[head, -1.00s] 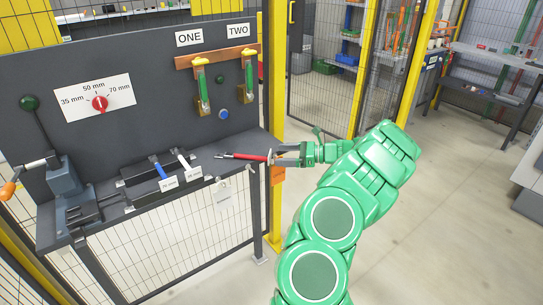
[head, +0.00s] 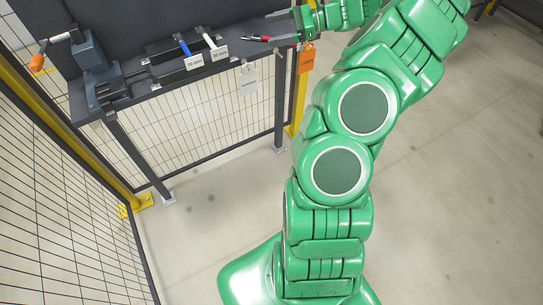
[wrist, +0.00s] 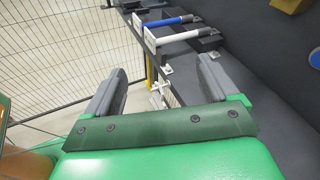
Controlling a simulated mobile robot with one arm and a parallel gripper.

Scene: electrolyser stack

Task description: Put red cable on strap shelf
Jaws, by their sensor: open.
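No red cable that I can make out and no shelf with straps shows in these views. A red-and-dark slim item (head: 259,38) lies on the right end of the grey bench (head: 232,58) in the head view; I cannot tell whether it is a cable or a tool. My gripper (head: 280,28) is open at the bench's right end, close by that item. In the wrist view my gripper (wrist: 160,66) has its two grey fingers wide apart with nothing between them. The red item is not visible there.
A blue-handled tool (head: 184,47) and a white-handled tool (head: 209,38) sit in a dark rack on the bench. A vise-like device (head: 92,65) with an orange handle stands at left. Mesh fencing (head: 60,190) borders the left. The floor at right is clear.

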